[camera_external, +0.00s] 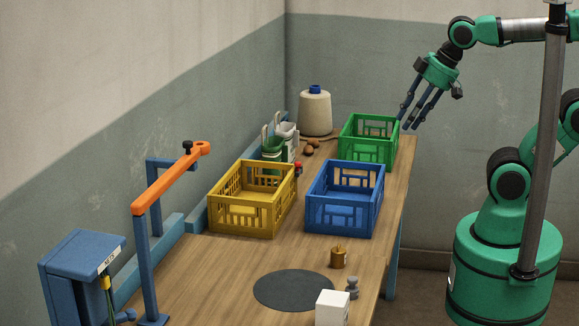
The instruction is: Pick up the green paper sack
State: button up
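A small green sack-like item (272,150) with a pale upper part stands behind the yellow crate, near the wall side of the table. Its lower part is hidden by the crate, and it is too small to tell its material. A similar white item (288,138) stands right behind it, close or touching. My gripper (409,118) hangs at the upper right, over or beside the right edge of the green crate, well away from the green item. Its fingers point down and are spread apart, with nothing between them.
Yellow (240,214), blue (338,215) and green (370,150) crates stand on the wooden table (200,265). A large cream thread cone (315,112) is at the back. An orange-armed blue stand (165,180) rises at left. A dark disc (293,290), brass pot (338,258) and white block (332,308) are in front.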

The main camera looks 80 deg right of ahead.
jog(key=shift+w+r, duration=0.1)
jog(key=w+d+r+g+p, duration=0.1)
jog(key=w+d+r+p, duration=0.25)
jog(key=w, duration=0.35)
jog(key=w+d+r+p, duration=0.2)
jog(key=w+r, duration=0.3)
jog(key=w, duration=0.3)
jog(key=w+d+g+p, duration=0.1)
jog(key=w+d+p, duration=0.2)
jog(key=w+d, duration=0.35)
jog(key=w+d+g+p, duration=0.15)
jog(key=w+d, duration=0.25)
jog(key=w, duration=0.6)
jog(key=w+d+f+p, duration=0.6)
jog(key=w+d+f, duration=0.1)
jog(key=w+d, duration=0.45)
jog(key=w+d+f+g+p, duration=0.1)
jog(key=w+d+f+p, duration=0.1)
jog(key=d+f, duration=0.5)
jog(key=w+d+f+g+p, duration=0.1)
jog(key=w+d+f+p, duration=0.1)
jog(key=d+f, duration=0.5)
jog(key=shift+w+d+f+p, duration=0.25)
jog(key=shift+w+f+p, duration=0.15)
jog(key=shift+w, duration=0.25)
